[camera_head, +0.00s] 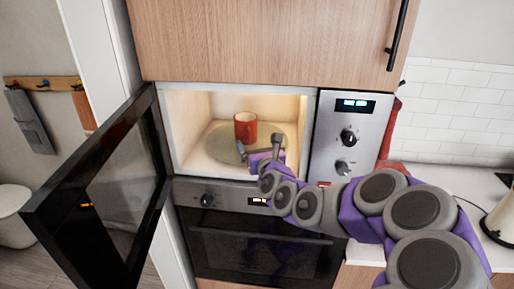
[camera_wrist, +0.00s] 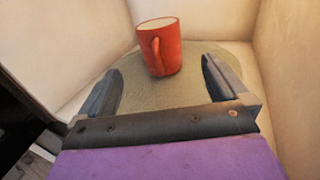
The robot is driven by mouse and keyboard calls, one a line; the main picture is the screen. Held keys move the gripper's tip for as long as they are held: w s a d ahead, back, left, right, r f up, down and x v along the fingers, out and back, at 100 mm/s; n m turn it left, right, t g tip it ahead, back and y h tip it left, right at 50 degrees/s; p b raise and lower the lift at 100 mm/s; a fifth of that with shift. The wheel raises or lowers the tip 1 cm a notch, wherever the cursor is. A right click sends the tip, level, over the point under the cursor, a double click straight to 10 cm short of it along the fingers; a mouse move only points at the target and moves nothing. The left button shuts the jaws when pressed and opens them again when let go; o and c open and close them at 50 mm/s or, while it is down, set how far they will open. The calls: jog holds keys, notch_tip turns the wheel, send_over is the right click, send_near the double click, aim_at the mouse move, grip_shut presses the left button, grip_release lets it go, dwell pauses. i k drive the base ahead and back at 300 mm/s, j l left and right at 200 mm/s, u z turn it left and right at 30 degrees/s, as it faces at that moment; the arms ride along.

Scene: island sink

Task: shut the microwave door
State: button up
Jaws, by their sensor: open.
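The microwave (camera_head: 349,140) is built in above an oven, and its inside is lit. Its dark-framed glass door (camera_head: 112,175) stands wide open, swung out to the left towards me. A red mug (camera_head: 245,127) stands upright on the round turntable (camera_head: 217,146) inside. My gripper (camera_head: 259,146) is at the microwave opening, in front of the mug. In the wrist view my gripper (camera_wrist: 162,80) is open and empty, its two fingers spread over the turntable. The mug (camera_wrist: 160,50) is just beyond the fingertips, with its handle facing me.
The oven (camera_head: 255,245) is shut below the microwave. A wooden cabinet (camera_head: 270,40) with a black handle hangs above. A counter (camera_head: 450,190) with a kettle (camera_head: 500,225) lies at the right. A rack with hanging items (camera_head: 40,85) is at the far left.

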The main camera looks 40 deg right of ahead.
aim_at(97, 216)
jog(key=k+j, duration=0.7)
jog(key=k, duration=0.2)
